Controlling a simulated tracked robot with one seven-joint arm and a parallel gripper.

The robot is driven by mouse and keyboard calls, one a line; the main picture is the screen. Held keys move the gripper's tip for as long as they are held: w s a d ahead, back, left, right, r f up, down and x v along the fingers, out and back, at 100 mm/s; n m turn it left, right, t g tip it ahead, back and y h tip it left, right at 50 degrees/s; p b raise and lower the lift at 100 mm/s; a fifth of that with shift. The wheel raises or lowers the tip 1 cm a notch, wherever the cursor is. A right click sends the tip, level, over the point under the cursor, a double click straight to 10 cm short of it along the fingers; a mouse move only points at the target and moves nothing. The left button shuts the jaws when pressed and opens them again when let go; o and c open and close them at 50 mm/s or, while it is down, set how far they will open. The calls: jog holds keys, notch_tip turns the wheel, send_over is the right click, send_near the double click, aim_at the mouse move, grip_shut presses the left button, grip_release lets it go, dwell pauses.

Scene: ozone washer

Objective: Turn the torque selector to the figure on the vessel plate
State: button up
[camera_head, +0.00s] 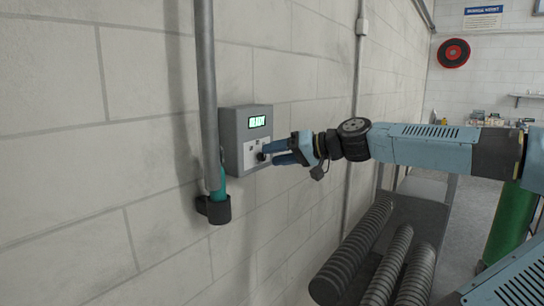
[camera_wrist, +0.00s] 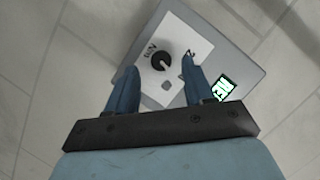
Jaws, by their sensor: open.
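A grey control box (camera_head: 230,147) is fixed to the block wall, with a lit green display (camera_head: 257,121) that seems to read "READY". Its torque selector, a round black knob (camera_wrist: 162,61), sits on a white label plate (camera_wrist: 180,30) with marks around it that are too small to read for certain. My gripper (camera_wrist: 160,68) is open in front of the box, with one blue finger on each side of the knob in the wrist view. I cannot tell whether the fingers touch it. In the head view my gripper (camera_head: 266,153) partly hides the knob. I cannot make out a vessel plate with a figure.
A grey vertical pipe (camera_head: 204,90) runs down the wall just left of the box, with a black holder (camera_head: 214,208) and a teal item at its lower end. Dark ribbed rolls (camera_head: 355,250) lie below my arm. A red hose reel (camera_head: 453,53) hangs on the far wall.

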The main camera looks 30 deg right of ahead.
jog(key=v, duration=1.1)
jog(key=shift+s+d, duration=0.15)
jog(key=shift+d, duration=0.1)
